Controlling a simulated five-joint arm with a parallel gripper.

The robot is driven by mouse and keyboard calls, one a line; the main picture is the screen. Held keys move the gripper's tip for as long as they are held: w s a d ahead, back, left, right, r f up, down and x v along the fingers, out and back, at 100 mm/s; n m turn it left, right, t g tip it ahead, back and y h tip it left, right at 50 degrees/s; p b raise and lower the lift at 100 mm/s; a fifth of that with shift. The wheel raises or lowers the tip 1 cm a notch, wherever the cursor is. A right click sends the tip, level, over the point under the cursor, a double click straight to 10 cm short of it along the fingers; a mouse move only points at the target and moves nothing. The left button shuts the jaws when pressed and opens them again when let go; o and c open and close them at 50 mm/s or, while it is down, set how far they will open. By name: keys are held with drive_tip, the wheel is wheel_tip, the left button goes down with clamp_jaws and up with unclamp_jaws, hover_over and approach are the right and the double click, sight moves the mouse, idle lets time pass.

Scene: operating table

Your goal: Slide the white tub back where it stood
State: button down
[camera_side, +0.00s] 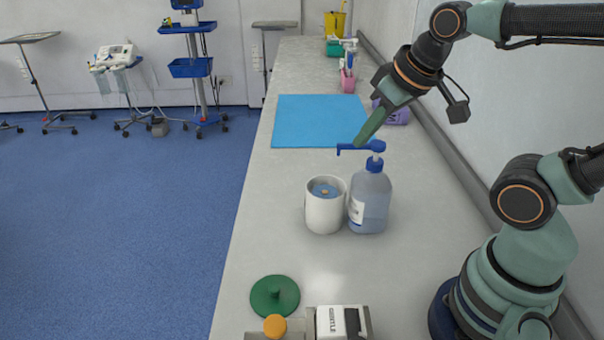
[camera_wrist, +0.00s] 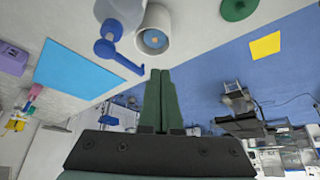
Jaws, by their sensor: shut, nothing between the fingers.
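The white tub (camera_side: 324,212) stands upright on the counter, just left of a clear pump bottle (camera_side: 370,200) with a blue pump head. The tub's open top shows blue inside with a small tan thing in it. The tub also shows at the top of the wrist view (camera_wrist: 153,22), beside the blue pump. My gripper (camera_side: 366,138) is shut and empty, above the counter and behind the pump head in the side view. In the wrist view its green fingers (camera_wrist: 160,75) are together, apart from the tub.
A blue mat (camera_side: 305,115) lies farther back. A green lid with a knob (camera_side: 275,295) lies at the front, near an orange-capped item (camera_side: 275,325) and a white box (camera_side: 340,322). The counter left of the tub is narrow. A pink cup (camera_side: 348,82) stands at the back.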

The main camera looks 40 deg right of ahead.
drive_tip(key=c, duration=1.5)
unclamp_jaws()
drive_tip(key=shift+c, duration=0.2)
drive_tip(key=o, duration=0.5)
drive_tip(key=shift+w, duration=0.15)
drive_tip(key=shift+o, duration=0.2)
drive_tip(key=n+g, duration=0.3)
drive_tip(key=g, duration=0.3)
hover_over(314, 195)
drive_tip(key=shift+f, duration=1.6)
drive_tip(key=shift+f, duration=0.1)
wheel_tip(314, 195, down, 12)
drive_tip(key=shift+r, duration=0.1)
